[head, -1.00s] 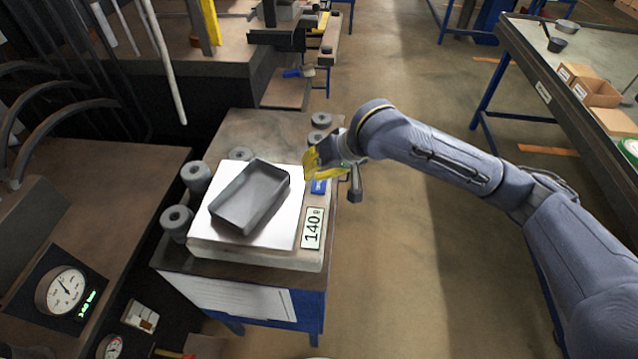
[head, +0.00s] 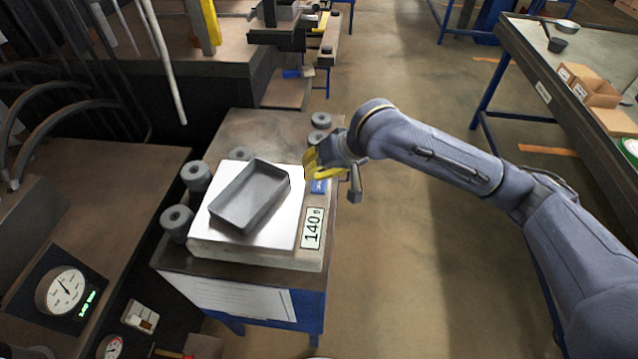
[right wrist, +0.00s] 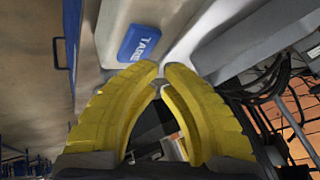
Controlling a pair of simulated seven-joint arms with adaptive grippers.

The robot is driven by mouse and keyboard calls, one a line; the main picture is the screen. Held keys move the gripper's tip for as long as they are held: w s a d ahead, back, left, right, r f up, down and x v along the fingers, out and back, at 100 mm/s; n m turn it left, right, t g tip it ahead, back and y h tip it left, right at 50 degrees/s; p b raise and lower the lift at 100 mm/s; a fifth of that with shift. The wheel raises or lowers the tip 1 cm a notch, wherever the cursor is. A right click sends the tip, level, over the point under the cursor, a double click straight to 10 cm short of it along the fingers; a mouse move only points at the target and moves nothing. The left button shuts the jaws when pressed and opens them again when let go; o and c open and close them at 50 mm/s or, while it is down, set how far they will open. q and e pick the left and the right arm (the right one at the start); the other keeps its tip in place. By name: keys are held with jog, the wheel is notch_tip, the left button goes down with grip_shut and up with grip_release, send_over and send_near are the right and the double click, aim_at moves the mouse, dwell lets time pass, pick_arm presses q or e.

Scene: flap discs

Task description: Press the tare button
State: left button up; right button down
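The tare button is a blue key on the white scale (head: 270,254). In the head view the tare button (head: 319,187) shows beside my right gripper, and in the right wrist view its label reads TARE (right wrist: 140,43). The scale's display (head: 313,228) reads 140 g. A grey open tray (head: 250,195) sits on the scale's plate. My right gripper (head: 308,163) has yellow fingers, drawn together with nothing between them. In the right wrist view its fingertips (right wrist: 162,68) are just short of the button. I cannot tell whether they touch it. My left gripper is not in view.
Grey discs (head: 177,222) stand left of the scale, with another (head: 321,121) behind it. A bench with dial gauges (head: 61,291) is at the left. A table with cardboard boxes (head: 596,91) is at the far right. The floor between is clear.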

aim_at(313, 181)
jog(key=shift+f, duration=0.85)
dwell(1.0)
jog(key=shift+r, duration=0.85)
jog(key=shift+r, duration=2.5)
